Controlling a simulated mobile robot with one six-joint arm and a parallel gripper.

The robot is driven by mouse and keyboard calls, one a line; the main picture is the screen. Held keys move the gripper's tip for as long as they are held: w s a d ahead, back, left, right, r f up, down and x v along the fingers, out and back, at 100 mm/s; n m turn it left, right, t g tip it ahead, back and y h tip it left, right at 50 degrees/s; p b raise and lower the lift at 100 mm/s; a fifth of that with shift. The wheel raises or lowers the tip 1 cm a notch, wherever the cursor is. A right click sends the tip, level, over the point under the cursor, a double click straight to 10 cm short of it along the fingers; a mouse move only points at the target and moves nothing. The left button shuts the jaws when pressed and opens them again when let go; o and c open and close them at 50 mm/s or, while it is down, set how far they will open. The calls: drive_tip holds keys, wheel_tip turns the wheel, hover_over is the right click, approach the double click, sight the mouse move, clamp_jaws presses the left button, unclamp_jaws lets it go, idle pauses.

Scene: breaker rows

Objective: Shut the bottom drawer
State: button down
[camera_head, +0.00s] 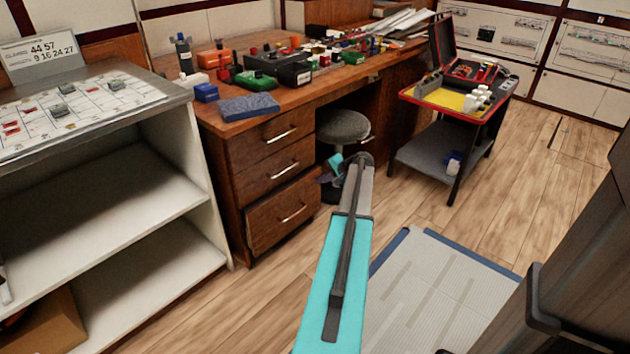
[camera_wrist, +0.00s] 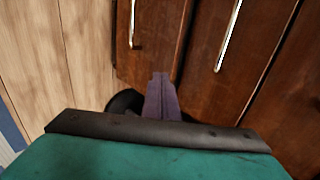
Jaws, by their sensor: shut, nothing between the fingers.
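The desk's bottom drawer (camera_head: 283,213) is brown wood with a silver bar handle and stands out a little from the drawers above it. It also shows in the wrist view (camera_wrist: 155,45), turned sideways, with its handle upright near the top. My gripper (camera_head: 324,178) is beside the drawer's right end in the head view, partly hidden by my arm. In the wrist view, the purple fingers of my gripper (camera_wrist: 160,78) are together and empty, with their tips over the lower end of the drawer front. I cannot tell whether they touch it.
The two upper drawers (camera_head: 268,140) look flush with the desk. A round grey stool (camera_head: 342,125) stands close behind my gripper. A white shelf unit (camera_head: 200,180) is left of the drawers. A grey mat (camera_head: 430,295) lies on the floor at right. Wood floor (camera_head: 225,310) before the drawers is clear.

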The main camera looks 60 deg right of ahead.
drive_tip(key=shift+v, duration=1.8)
